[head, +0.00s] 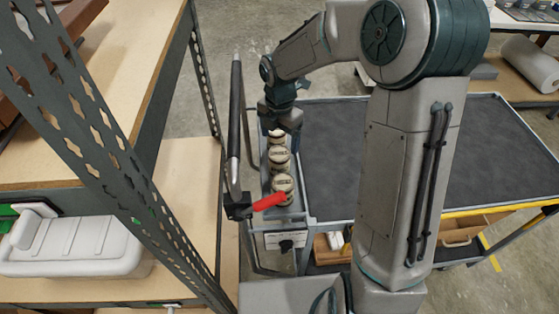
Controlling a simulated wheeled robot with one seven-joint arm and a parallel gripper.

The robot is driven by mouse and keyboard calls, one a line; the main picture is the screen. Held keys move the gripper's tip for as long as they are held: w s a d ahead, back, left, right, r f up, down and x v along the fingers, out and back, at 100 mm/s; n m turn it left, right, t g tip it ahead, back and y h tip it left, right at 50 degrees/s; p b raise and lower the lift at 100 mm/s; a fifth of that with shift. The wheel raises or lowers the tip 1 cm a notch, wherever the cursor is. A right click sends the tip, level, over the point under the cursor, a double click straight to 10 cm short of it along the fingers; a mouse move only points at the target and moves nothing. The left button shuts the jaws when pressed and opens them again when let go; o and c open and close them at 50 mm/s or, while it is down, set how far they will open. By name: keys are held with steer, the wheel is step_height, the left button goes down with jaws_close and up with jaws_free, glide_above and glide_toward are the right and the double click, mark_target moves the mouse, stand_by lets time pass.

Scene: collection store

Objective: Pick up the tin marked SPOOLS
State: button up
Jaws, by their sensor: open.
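Several round, pale-lidded tins stand in a row in a narrow side tray (297,207) at the left end of a cart. The near tin (284,183) and the middle tin (279,157) show dark lettering, too small to read. A far tin (276,135) is partly hidden by my gripper. I cannot tell which tin is marked SPOOLS. My gripper (283,122) is open and points down over the far end of the row. Its fingertips are small and dark here, and I cannot tell whether they touch the far tin.
The cart's dark top (330,140) is clear where visible. A black upright bar with a red handle (270,201) stands left of the tins. A perforated shelf post (110,140) and wooden shelves rise at the left; a white case (75,247) lies on one.

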mark_target(280, 152)
step_height(280, 152, down, 5)
steer(key=shift+r, duration=0.1)
steer(key=shift+s+f+p, duration=0.15)
steer(key=shift+f+p, duration=0.05)
steer(key=shift+f, duration=1.15)
steer(key=shift+s+f+p, duration=0.15)
steer(key=shift+f, duration=1.15)
steer(key=c, duration=1.3)
